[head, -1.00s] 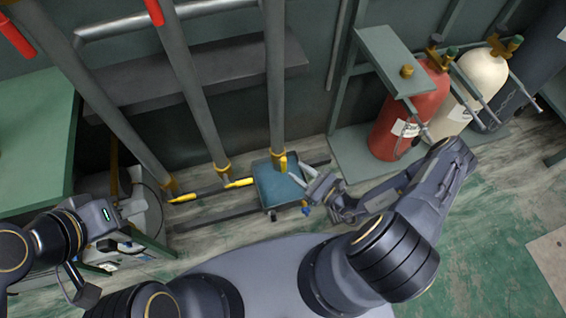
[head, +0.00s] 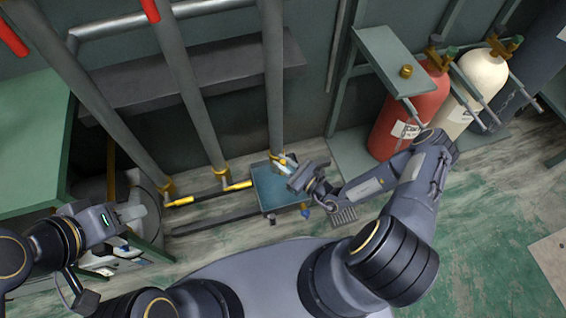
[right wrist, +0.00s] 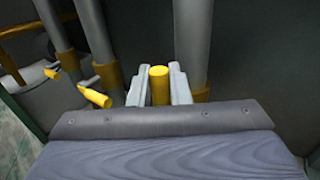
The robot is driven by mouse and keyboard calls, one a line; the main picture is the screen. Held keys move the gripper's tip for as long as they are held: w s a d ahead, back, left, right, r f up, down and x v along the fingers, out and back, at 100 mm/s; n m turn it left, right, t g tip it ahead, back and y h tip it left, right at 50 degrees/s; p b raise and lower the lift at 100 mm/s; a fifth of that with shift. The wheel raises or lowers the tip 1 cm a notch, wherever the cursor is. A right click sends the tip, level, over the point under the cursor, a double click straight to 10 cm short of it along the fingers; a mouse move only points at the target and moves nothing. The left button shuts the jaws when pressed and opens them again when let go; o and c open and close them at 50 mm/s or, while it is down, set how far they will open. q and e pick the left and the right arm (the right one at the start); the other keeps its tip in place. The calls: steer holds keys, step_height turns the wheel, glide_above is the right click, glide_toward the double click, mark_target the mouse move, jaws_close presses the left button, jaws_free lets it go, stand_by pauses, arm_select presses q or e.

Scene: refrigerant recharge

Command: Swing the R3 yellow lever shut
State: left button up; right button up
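The R3 yellow lever (right wrist: 158,84) stands between the two pale fingers of my right gripper (right wrist: 159,92) in the right wrist view. The fingers lie close along both its sides, with little or no gap, so the gripper looks shut on it. In the head view my right gripper (head: 286,166) is at the foot of the rightmost of three grey pipes (head: 274,80), and it hides most of the lever there. My left gripper (head: 130,211) is at the far left, away from the pipes. Whether its fingers are apart is unclear.
Two other yellow levers (head: 180,202) (head: 238,185) sit at the feet of the other pipes. A blue-topped box (head: 272,195) is beneath my right gripper. Red (head: 405,115) and cream (head: 462,100) cylinders stand at the right. A green bench (head: 30,150) is at the left.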

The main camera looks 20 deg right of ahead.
jaws_close()
arm_select(q)
steer(key=shift+f, duration=0.1)
